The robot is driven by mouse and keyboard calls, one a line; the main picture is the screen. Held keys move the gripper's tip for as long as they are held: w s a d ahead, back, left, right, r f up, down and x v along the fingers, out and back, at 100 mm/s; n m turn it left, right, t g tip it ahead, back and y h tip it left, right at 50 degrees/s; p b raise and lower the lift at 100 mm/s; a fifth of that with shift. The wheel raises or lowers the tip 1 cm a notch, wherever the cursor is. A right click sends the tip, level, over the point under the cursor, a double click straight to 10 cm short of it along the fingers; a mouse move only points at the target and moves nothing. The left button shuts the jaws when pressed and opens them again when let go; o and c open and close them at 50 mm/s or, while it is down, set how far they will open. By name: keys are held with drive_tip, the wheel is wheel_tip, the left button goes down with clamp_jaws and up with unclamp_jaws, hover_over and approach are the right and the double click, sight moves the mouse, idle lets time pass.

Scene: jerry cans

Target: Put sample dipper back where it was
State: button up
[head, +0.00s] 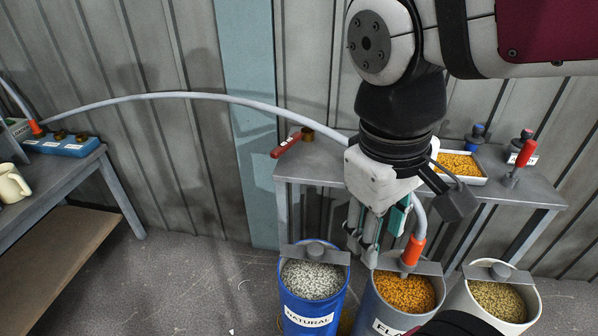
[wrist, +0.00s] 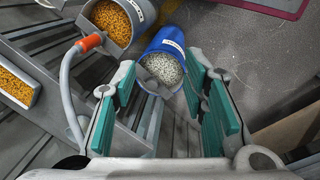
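A red-handled tool with a small brass cup (head: 288,143), which looks like the sample dipper, lies on the left end of the back bench. Its handle points to the lower left, over the bench edge. I cannot make it out in the wrist view. My gripper (head: 370,232) hangs in front of the bench, above the drums and to the right of the dipper. In the wrist view my gripper (wrist: 170,105) has its teal-padded fingers spread, with nothing held between them. The blue NATURAL drum (head: 314,303) of white pellets shows beyond the fingers in the wrist view (wrist: 163,47).
A grey drum (head: 377,312) of orange pellets and a cream drum (head: 462,308) stand beside the blue one. A grey hose (head: 250,101) with an orange cuff (head: 413,250) runs close to my gripper. A pellet tray (head: 485,177) sits on the bench. Floor at left is clear.

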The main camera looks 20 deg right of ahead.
drive_tip(key=shift+m+t+y, duration=0.7)
drive_tip(key=shift+m+y, duration=0.1)
drive_tip(key=s+a, duration=0.3)
drive_tip(key=shift+s+a+r, duration=0.1)
drive_tip(key=shift+s, duration=0.2)
